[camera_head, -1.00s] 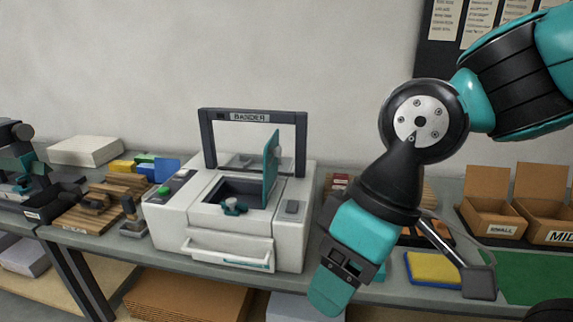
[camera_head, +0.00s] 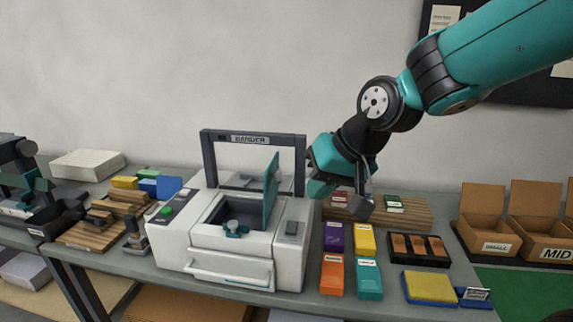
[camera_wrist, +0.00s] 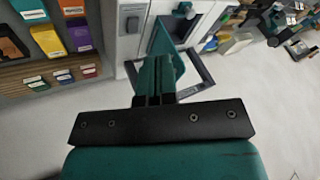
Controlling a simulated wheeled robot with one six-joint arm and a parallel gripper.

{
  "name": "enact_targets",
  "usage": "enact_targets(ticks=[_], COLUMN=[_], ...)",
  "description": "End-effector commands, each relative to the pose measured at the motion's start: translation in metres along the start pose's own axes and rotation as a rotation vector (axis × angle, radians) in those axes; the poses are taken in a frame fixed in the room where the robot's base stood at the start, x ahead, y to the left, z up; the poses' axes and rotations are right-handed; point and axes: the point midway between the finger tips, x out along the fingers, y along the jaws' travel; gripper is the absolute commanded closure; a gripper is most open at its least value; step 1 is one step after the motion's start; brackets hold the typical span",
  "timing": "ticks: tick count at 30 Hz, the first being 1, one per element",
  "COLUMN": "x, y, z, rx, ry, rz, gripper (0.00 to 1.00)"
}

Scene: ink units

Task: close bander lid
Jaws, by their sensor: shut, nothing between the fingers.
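The bander (camera_head: 225,240) is a white machine with a dark frame arch labelled BANDER. Its teal lid (camera_head: 270,190) stands upright, open, at the right side of the dark well (camera_head: 232,211). I cannot tell whether the fingers touch the lid.
Right of the bander lie coloured boxes (camera_head: 335,275), a wooden rack (camera_head: 410,211), a black tray (camera_head: 418,250) and a yellow pad (camera_head: 430,288). Open cardboard boxes (camera_head: 484,220) stand farther right. A wooden block stack (camera_head: 100,220) is at the left.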

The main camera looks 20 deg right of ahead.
Motion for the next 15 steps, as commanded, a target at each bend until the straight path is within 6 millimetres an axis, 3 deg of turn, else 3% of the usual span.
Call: enact_targets(ticks=[1,3,5,11,15], x=[-0.007,-0.009,-0.009,0.009,0.035], y=[0.014,0.033,0.043,0.05,0.051], z=[-0.033,-0.061,-0.076,-0.086,-0.091], rx=[0.092,0.187,0.236,0.262,0.259], ry=[0.064,0.141,0.181,0.202,0.199], rz=[0.019,0.036,0.042,0.045,0.045], gripper=[1.0,1.0,1.0,1.0,1.0])
